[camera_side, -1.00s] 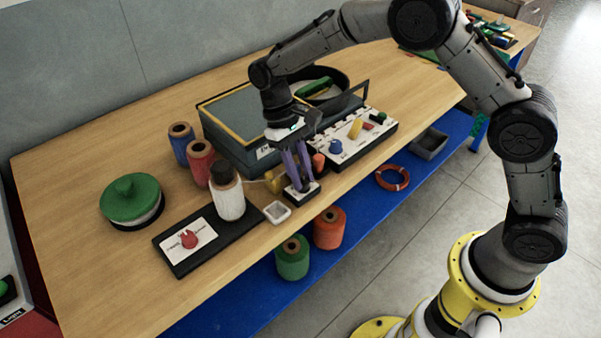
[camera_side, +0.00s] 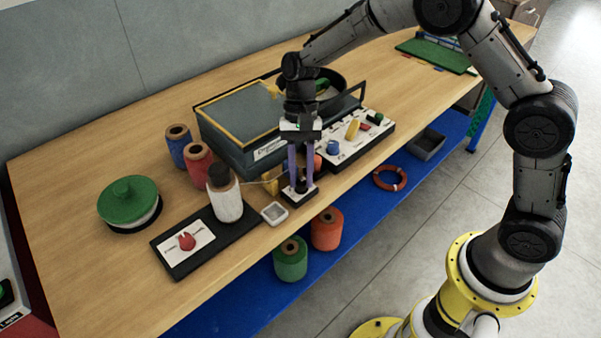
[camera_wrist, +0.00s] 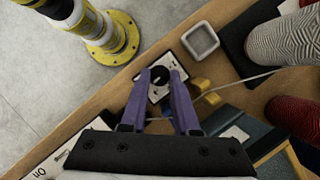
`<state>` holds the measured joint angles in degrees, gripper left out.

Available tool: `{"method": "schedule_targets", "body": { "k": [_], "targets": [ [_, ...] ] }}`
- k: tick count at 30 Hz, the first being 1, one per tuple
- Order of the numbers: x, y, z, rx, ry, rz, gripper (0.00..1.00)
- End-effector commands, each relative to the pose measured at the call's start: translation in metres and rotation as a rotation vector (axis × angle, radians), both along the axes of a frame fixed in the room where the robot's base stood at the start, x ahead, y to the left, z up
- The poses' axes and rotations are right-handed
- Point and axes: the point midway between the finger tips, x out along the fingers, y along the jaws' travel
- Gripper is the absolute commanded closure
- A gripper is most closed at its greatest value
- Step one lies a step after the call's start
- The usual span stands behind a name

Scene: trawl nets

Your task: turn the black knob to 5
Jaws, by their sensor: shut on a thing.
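The black knob (camera_wrist: 156,75) sits on a small white plate (camera_wrist: 171,62) with a dark base, at the front edge of the wooden table. In the side view the plate (camera_side: 297,196) shows below my gripper (camera_side: 302,180). My gripper points straight down with its purple fingers on either side of the knob, and it is shut on it. In the wrist view the fingertips (camera_wrist: 161,76) flank the knob. The scale marks on the plate are partly hidden and too small to read, so I cannot tell the knob's setting.
A small grey-white square dish (camera_side: 274,213) stands just left of the plate. A white spool (camera_side: 226,200) with a thread stands on a black board. A white control panel (camera_side: 350,140) with coloured knobs and a dark case (camera_side: 240,120) lie behind and right. The table's front edge is close.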

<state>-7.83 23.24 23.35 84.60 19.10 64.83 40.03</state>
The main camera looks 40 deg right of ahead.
Motion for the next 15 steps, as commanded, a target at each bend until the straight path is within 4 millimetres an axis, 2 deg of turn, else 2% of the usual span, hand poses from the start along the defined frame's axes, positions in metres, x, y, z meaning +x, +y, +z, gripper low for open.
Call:
{"method": "schedule_targets", "body": {
  "k": [15],
  "targets": [
    [0.0011, -0.0005, 0.0016, 0.001, -0.006, -0.056, 1.00]
  ]
}}
